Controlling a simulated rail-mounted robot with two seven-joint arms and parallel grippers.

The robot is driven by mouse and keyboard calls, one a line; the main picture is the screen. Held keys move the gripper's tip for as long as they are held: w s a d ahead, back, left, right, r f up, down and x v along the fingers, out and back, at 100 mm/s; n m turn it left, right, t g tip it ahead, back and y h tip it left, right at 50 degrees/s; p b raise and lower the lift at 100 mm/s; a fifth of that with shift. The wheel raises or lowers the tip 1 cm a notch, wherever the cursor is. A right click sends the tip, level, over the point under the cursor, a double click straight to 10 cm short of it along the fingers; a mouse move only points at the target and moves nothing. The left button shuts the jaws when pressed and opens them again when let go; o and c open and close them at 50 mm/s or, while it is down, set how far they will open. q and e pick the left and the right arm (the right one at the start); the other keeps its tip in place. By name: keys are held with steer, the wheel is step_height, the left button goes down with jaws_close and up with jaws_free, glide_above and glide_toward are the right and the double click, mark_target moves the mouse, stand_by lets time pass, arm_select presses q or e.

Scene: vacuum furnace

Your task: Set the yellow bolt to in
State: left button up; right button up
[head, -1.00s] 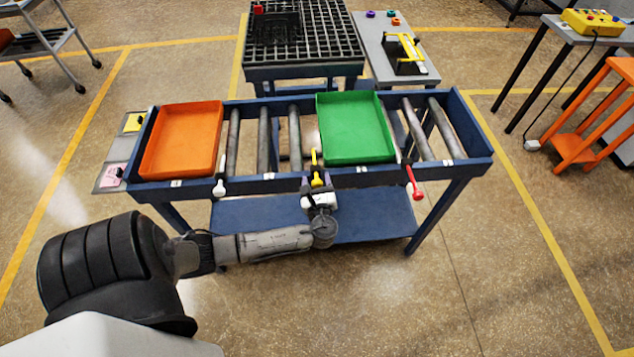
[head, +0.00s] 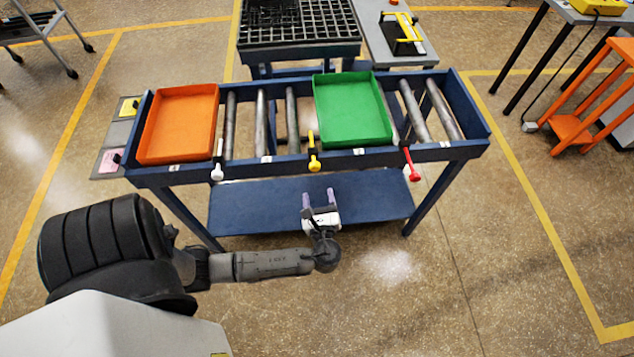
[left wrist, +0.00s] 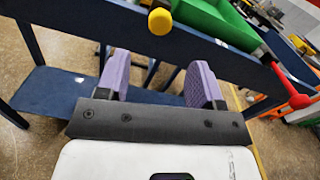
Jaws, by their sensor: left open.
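The yellow bolt (head: 313,154) sits on the front rail of the blue roller table, between the white bolt (head: 217,166) and the red bolt (head: 410,166). Its yellow shaft points up and its round knob is at the rail's front face. In the left wrist view the yellow bolt's knob (left wrist: 161,20) shows at the top, beyond the fingers. My left gripper (head: 320,195) is open and empty, in front of the rail and apart from the bolt. Its purple fingers (left wrist: 158,85) point towards the rail. My right gripper is not in view.
An orange tray (head: 148,130) and a green tray (head: 353,144) rest on the rollers. The blue front rail (head: 275,167) and lower shelf (head: 255,208) lie close to my left gripper. The floor in front of the table is clear.

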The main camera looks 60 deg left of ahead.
arm_select(q)
steer(key=shift+v, duration=1.2)
steer(key=s+d+r+n+g+h, duration=0.1)
steer(key=s+d+n+h, duration=0.2)
steer(key=d+n+h, duration=0.5)
steer(key=s+d+r+n+g+h, duration=0.1)
steer(key=s+d+r+n+h, duration=0.1)
steer(key=d+n+h, duration=0.55)
steer(key=s+a+f+n+g+h, duration=0.1)
steer(key=s+a+f+n, duration=0.15)
steer(key=s, duration=0.65)
step_height(320, 180, up, 27)
steer(key=p, duration=2.7)
steer(key=shift+w+d, duration=0.35)
